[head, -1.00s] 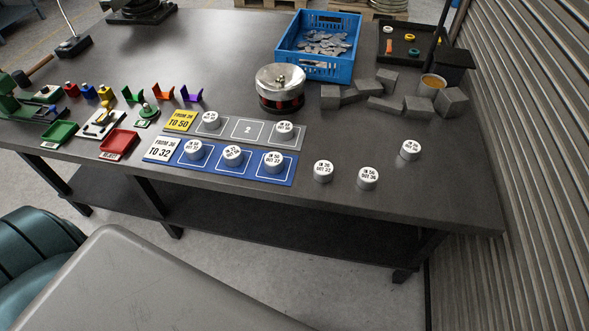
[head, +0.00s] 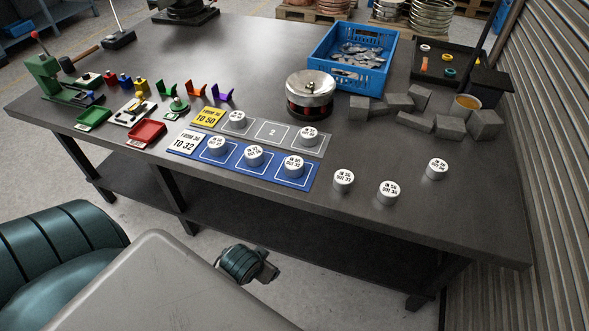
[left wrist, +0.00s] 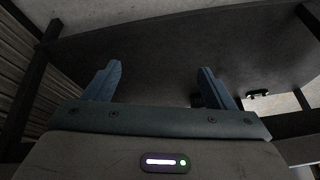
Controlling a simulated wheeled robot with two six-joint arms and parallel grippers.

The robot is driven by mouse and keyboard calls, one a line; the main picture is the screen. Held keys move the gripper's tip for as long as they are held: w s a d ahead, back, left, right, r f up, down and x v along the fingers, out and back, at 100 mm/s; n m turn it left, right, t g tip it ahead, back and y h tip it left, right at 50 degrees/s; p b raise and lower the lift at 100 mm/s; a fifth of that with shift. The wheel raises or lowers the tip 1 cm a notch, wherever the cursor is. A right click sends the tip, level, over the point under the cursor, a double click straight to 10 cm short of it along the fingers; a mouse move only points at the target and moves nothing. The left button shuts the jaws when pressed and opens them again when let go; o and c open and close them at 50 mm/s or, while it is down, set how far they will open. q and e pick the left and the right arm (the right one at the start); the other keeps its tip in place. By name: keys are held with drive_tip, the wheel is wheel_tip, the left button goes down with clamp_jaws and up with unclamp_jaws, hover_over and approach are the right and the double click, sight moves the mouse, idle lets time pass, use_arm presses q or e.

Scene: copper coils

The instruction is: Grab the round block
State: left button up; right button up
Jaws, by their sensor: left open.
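Several round grey blocks with white labelled tops stand upright on the dark table. Three are loose at the front right: a left one (head: 344,181), a middle one (head: 388,192) and a right one (head: 437,169). Three more sit on the blue strip (head: 205,165), and two on the grey strip (head: 258,142). My left gripper (left wrist: 160,84) is open in the left wrist view, with nothing between its fingers. It faces the dark shelf below the tabletop, and no round block shows there. My right gripper is out of view.
Several grey rectangular blocks (head: 450,128) lie at the right. A red tray (head: 147,133) lies at the left. The table's front edge lies before the loose round blocks.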

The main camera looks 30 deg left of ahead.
use_arm(q)
drive_tip(key=w+a+r+t, duration=0.2)
drive_tip(key=w+r+t, duration=0.1)
drive_tip(key=w+r, duration=0.45)
drive_tip(key=n+t, duration=0.1)
drive_tip(key=t, duration=0.5)
approach(291, 169)
drive_tip(key=x, duration=0.3)
drive_tip(key=shift+w+d+f+b, duration=0.15)
drive_tip(key=shift+w+f+b, duration=0.1)
drive_tip(key=shift+f+b, duration=0.15)
drive_tip(key=p+x, duration=0.1)
drive_tip(key=x, duration=0.4)
drive_tip(key=shift+w, duration=0.35)
drive_tip(key=shift+w+a, duration=0.25)
drive_tip(key=shift+w, duration=0.25)
drive_tip(key=x, duration=0.1)
drive_tip(key=p+x, duration=0.1)
drive_tip(key=x, duration=0.1)
drive_tip(key=shift+w+a, duration=0.25)
drive_tip(key=shift+a, duration=0.05)
drive_tip(key=shift+w+f, duration=0.2)
drive_tip(key=shift+w, duration=0.25)
drive_tip(key=c, duration=1.2)
drive_tip(key=shift+r, duration=0.1)
